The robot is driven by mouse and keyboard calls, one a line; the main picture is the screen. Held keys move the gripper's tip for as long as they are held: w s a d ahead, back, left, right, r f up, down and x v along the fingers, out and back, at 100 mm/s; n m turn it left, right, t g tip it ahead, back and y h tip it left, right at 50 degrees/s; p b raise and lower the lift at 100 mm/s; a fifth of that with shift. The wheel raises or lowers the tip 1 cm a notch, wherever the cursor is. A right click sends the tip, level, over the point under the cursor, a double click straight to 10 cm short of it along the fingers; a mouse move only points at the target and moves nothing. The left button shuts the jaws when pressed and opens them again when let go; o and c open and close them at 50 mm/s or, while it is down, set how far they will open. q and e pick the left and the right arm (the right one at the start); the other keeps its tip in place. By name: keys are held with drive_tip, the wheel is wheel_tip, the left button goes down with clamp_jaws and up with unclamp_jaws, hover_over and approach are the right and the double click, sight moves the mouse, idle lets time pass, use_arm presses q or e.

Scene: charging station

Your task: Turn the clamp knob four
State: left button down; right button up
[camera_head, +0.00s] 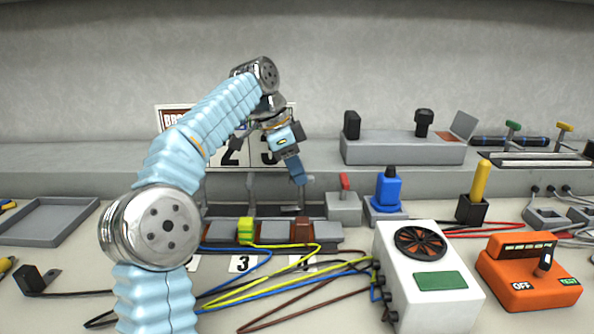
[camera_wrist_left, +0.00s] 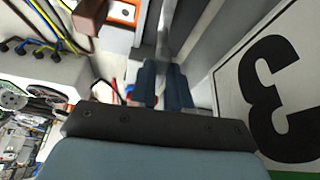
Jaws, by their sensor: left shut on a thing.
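My left gripper (camera_head: 298,178) reaches down above the clamp block (camera_head: 220,233). In the left wrist view its blue fingertips (camera_wrist_left: 165,88) are shut on a grey metal bar-like handle (camera_wrist_left: 166,35), which I take as the clamp knob. In the head view the fingers are over the block's right end, above a brown plug (camera_head: 303,228), and hide much of the handle. A yellow-green plug (camera_head: 245,230) sits further left in the block. A card with a 3 (camera_head: 243,263) lies in front. The card to its right is covered by wires. My right gripper is not in view.
A grey box with a red lever (camera_head: 344,205) and a blue connector (camera_head: 388,190) stand close to the right. A white fan box (camera_head: 428,275) and orange tester (camera_head: 527,270) are at front right. Yellow, blue and brown wires cross the front. A grey tray (camera_head: 45,220) is left.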

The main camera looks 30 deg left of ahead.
use_arm(q)
drive_tip(key=c, duration=1.1)
unclamp_jaws()
drive_tip(key=shift+a+r, duration=0.2)
drive_tip(key=shift+r, duration=0.3)
drive_tip(key=s+a, duration=0.2)
drive_tip(key=a, duration=0.1)
drive_tip(key=s+a+r, duration=0.1)
drive_tip(key=s+a, duration=0.5)
drive_tip(key=a, duration=0.1)
drive_tip(key=shift+r+b, duration=0.4)
